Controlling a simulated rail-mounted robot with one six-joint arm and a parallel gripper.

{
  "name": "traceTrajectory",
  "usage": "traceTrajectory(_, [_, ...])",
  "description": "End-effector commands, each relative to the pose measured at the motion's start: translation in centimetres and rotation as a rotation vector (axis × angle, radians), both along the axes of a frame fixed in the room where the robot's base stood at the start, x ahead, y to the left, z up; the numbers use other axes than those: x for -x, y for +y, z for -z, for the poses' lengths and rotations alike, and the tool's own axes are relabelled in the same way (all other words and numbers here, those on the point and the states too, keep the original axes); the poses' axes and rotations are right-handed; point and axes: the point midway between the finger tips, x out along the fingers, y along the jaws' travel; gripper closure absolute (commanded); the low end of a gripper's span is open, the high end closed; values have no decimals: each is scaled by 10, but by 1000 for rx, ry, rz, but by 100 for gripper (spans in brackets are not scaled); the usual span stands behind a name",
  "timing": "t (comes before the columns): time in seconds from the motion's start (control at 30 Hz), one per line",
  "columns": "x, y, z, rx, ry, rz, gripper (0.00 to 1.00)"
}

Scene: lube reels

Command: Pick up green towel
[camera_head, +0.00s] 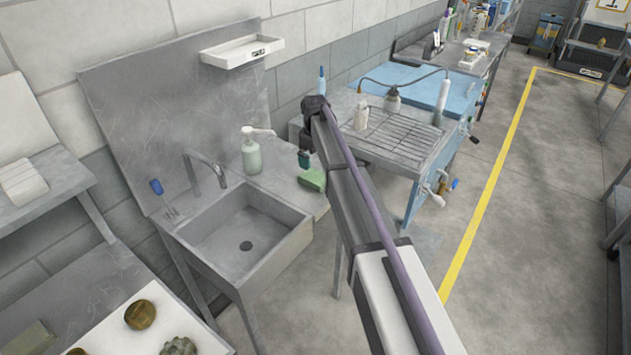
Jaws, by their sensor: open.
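A folded green towel (313,180) lies on the right-hand ledge of the steel sink unit, partly behind my arm. My gripper (304,162) is at the far end of my arm, small and dark, above and slightly left of the towel in the picture. It is open and I see nothing held in it. Its fingers are too small to make out clearly, and I cannot tell its exact height above the towel.
A green pump bottle (251,155) stands behind the sink basin (245,242), left of the towel. A tap (205,170) rises at the back. To the right is a blue bench with a wire rack (398,137) and bottles. A white shelf (242,52) hangs above.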

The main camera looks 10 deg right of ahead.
Motion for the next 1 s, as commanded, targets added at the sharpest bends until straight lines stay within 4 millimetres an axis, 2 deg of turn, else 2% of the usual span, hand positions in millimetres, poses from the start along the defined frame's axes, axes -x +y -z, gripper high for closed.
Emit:
traceTrajectory(0.03, [0, 0, 22, 0, 0, 0, 0])
traceTrajectory(0.1, [0, 0, 37, 0, 0, 1, 0])
traceTrajectory(0.2, [0, 0, 48, 0, 0, 1, 0])
traceTrajectory(0.37, [0, 0, 47, 0, 0, 2, 0])
traceTrajectory(0.63, [-3, -1, 97, 0, 0, 2, 0])
traceTrajectory(0.9, [-3, -1, 95, 0, 0, 2, 1])
traceTrajectory(1.0, [-3, -1, 95, 0, 0, 2, 11])
